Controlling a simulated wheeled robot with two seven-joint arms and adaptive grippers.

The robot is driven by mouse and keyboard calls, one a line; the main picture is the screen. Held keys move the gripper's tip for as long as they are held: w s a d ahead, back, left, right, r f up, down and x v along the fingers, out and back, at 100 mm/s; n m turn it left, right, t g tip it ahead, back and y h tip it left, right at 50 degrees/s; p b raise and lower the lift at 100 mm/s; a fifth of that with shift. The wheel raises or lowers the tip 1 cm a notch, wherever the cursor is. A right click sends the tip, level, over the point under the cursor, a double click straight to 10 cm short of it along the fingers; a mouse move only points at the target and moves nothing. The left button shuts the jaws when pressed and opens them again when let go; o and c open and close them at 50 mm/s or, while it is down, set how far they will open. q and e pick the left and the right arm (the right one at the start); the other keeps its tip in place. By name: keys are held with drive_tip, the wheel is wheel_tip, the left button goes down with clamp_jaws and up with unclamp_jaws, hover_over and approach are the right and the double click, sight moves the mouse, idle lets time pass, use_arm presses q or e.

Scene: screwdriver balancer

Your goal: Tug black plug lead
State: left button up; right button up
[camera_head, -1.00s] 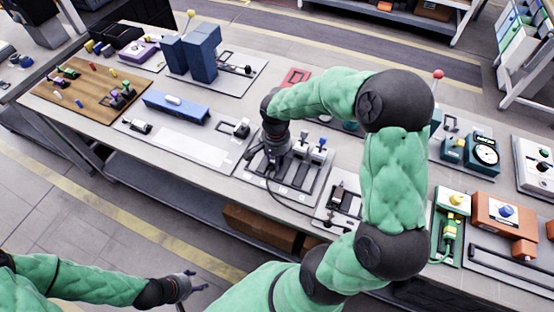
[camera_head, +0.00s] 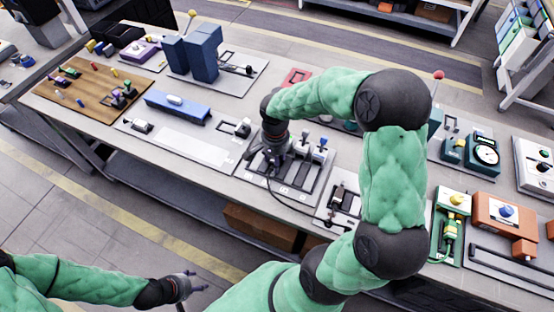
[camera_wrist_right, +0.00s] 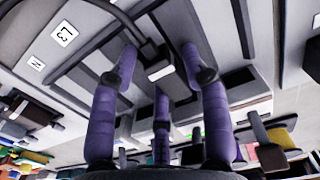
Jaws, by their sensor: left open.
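The black plug lead (camera_wrist_right: 130,25) runs across the top of the right wrist view to a dark plug (camera_wrist_right: 160,72) with a pale end. In the head view the lead (camera_head: 290,207) curves from under my right gripper to the right along the bench. My right gripper (camera_head: 266,168) points down over the grey panel with letter labels. In the wrist view its purple fingers (camera_wrist_right: 160,65) stand around the plug, with a gap visible on the right side. Contact on the left is unclear. My left gripper (camera_head: 194,281) is open and empty, low at the left, away from the bench.
Metal levers (camera_head: 322,144) stand on the panel just right of my right gripper. A blue block (camera_head: 176,107) lies to the left, and a small black device (camera_head: 342,222) sits to the right. A blank pale plate (camera_head: 187,146) is left of the panel.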

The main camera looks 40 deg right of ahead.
drive_tip(key=shift+w+d+r, duration=0.2)
drive_tip(key=shift+w+r, duration=0.1)
drive_tip(key=shift+w, duration=0.1)
wheel_tip(320, 180, up, 2)
drive_tip(key=shift+d+p, duration=0.1)
drive_tip(key=shift+p, duration=0.75)
wheel_tip(320, 180, up, 2)
drive_tip(key=shift+p, duration=0.75)
drive_tip(key=shift+s+r+p, duration=0.2)
drive_tip(key=shift+r+p, duration=0.8)
drive_tip(key=shift+r, duration=0.3)
